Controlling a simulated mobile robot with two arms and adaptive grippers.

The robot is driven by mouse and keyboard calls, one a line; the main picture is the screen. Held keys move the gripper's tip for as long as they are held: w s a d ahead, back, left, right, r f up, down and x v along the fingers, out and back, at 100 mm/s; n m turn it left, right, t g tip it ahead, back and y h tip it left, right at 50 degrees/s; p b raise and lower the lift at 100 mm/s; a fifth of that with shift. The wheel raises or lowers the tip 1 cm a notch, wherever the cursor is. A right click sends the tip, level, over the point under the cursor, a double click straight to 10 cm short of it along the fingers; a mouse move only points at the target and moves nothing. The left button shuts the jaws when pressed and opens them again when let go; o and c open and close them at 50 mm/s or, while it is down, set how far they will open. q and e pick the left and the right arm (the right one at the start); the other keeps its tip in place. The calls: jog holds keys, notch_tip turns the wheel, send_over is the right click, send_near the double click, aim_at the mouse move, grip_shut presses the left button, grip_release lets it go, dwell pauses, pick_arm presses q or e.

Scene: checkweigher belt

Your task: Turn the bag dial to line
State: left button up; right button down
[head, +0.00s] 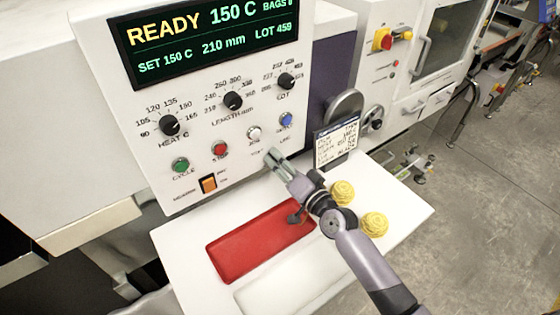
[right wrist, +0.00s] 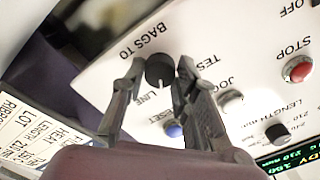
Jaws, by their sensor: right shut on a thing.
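The bag dial (right wrist: 159,70) is a small black knob on the white panel, between the words BAGS TO, TEST and LINE. Its white mark points down in the right wrist view, toward the word LINE. My right gripper (right wrist: 162,68) has one finger on each side of the dial and is shut on it. My left gripper is not in view.
Close by are the blue reset button (head: 286,119), white jog button (head: 254,132) and red stop button (head: 220,149). A label card (head: 337,145) stands to the right. Below lie a red pad (head: 245,248) and yellow rolls (head: 373,224) on a white surface. The display (head: 205,38) reads READY.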

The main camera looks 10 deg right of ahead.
dwell(0.3)
jog(key=c, duration=1.2)
grip_release()
jog(key=shift+c, duration=0.2)
jog(key=v, duration=1.2)
jog(key=shift+d+f, duration=0.1)
